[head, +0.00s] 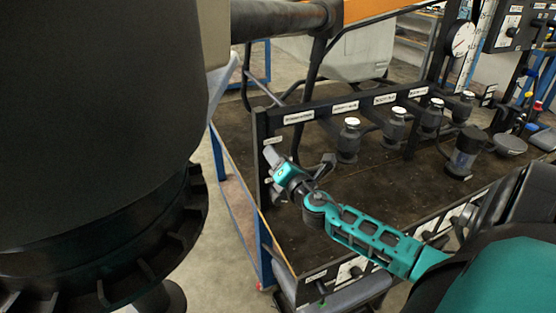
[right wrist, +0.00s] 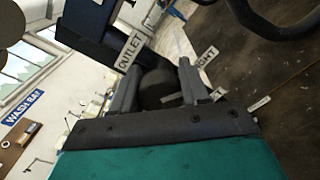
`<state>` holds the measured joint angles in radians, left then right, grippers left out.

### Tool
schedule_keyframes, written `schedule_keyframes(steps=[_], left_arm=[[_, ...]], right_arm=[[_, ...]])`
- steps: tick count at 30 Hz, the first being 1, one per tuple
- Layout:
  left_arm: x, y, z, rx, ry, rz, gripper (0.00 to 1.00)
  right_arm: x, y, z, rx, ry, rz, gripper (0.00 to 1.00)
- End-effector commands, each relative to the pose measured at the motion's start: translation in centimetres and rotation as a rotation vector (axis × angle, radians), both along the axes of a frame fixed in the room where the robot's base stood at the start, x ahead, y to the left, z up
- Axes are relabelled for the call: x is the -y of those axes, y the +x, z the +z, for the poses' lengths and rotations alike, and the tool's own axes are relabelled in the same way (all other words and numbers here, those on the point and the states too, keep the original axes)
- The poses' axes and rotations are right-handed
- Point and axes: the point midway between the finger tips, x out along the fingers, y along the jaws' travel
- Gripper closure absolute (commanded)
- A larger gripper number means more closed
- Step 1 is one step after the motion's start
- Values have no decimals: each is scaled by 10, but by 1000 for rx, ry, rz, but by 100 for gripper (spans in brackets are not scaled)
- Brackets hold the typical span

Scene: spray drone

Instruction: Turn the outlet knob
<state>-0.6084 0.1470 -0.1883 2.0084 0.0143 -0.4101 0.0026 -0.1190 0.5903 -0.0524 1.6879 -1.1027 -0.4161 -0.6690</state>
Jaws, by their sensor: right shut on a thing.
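The outlet knob (right wrist: 157,88) is a dark round knob between my right gripper's two grey fingers in the right wrist view. A tilted white label reading OUTLET (right wrist: 130,51) is just beyond it. My right gripper (right wrist: 157,86) is shut on the knob, with a finger on each side. In the head view my right gripper (head: 272,160) is at the dark post at the left end of the bench. The knob is hidden there by the gripper. My left gripper is not in view.
Several dark valves with white caps (head: 351,122) stand along a labelled rail (head: 345,106) behind the gripper. A large dark tank (head: 95,110) fills the left. The bench top (head: 375,180) is mostly clear.

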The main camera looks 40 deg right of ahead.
Motion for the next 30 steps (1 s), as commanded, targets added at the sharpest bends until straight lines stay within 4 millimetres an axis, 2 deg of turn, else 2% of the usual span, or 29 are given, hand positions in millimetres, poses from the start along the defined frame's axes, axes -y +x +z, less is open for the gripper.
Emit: schedule_keyframes(steps=[1,10,11,18,26,30], left_arm=[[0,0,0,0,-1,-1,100],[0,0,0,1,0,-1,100],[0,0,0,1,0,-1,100],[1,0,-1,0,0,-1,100],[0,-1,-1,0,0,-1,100],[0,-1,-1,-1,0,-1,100]], right_arm=[[4,1,5,10,-2,-9,85],[4,1,6,11,-3,-10,85],[4,1,6,11,-3,-10,53],[3,0,3,6,-2,-6,31],[1,-1,1,2,0,-4,31],[-2,-11,0,1,2,-2,31]])
